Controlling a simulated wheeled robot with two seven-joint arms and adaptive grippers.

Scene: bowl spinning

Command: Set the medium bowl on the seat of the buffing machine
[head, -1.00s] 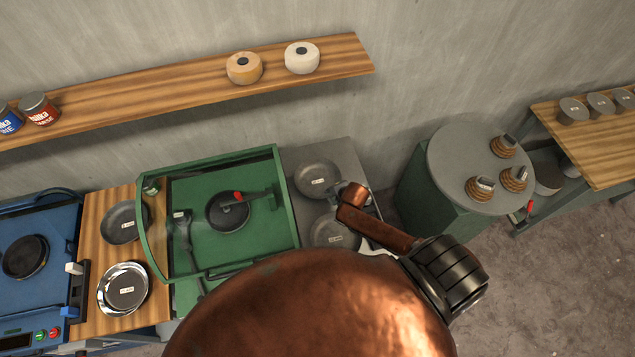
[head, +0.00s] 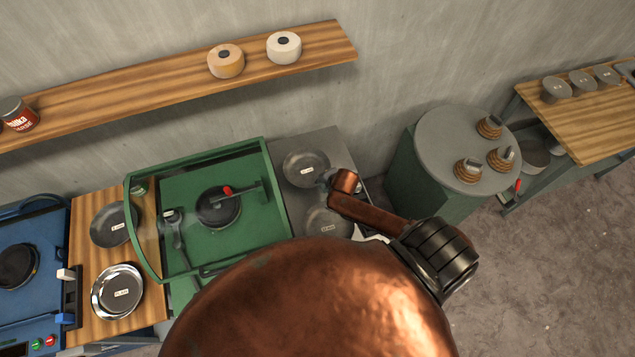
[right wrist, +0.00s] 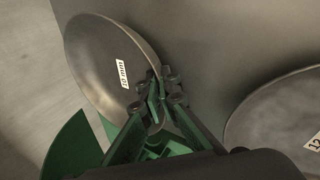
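The medium bowl, a dark grey bowl (head: 306,169) labelled 10 mm, is over the grey tabletop in the head view. It fills the upper left of the right wrist view (right wrist: 100,60). My right gripper (right wrist: 158,95) has its fingers together on the bowl's rim, one on each side. In the head view my copper arm hides most of that gripper (head: 329,180). I take the green machine (head: 180,265) with the clear hood as the buffing machine. A dark round seat (head: 218,207) with a red-tipped part over it sits inside. My left gripper is out of view.
A second grey bowl (head: 328,222), labelled 12 mm, lies close beside the first. A grey bowl (head: 113,224) and a shiny bowl (head: 118,290) rest on the wooden top left of the green machine. A round stand (head: 440,140) with several wooden-based pieces is at right.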

